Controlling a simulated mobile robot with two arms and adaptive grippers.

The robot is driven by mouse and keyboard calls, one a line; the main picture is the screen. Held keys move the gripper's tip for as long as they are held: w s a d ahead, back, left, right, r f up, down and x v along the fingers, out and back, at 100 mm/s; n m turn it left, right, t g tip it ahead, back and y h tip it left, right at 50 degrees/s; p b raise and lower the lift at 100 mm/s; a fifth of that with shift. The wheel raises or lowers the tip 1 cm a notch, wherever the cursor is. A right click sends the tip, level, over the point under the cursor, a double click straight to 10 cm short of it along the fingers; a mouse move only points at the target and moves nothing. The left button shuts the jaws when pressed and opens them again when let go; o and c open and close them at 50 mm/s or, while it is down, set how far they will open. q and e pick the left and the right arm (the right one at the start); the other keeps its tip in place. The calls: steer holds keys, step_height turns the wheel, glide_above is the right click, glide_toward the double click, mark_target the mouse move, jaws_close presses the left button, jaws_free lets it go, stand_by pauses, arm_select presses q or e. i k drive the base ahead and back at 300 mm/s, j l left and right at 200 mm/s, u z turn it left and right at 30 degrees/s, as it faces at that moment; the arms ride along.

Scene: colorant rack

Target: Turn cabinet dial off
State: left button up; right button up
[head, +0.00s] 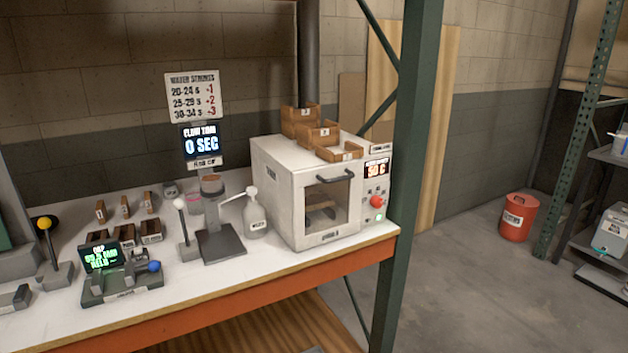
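The white cabinet (277,195) stands at the right end of the white-topped bench, with a windowed door and a dark handle. On its right front panel a small display (376,170) is lit in orange and seems to read 50. Below it is the red dial (377,201), and a small green light (379,217) glows under the dial. The dial's exact setting is too small to tell. Neither of my grippers shows in the head view.
A green rack post (408,180) rises just right of the cabinet. Wooden trays (340,153) sit on top of it. A pump bottle (255,215) and a flow cup stand (220,242) are to its left. Open floor lies right, with a red bucket (518,217) beyond.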

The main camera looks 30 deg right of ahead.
mark_target(375, 201)
steer(key=z, duration=1.3)
steer(key=i+l+u, duration=0.1)
steer(key=l, duration=0.25)
steer(key=i+l+u, duration=0.1)
steer(key=i+l, duration=0.15)
steer(key=l, duration=0.15)
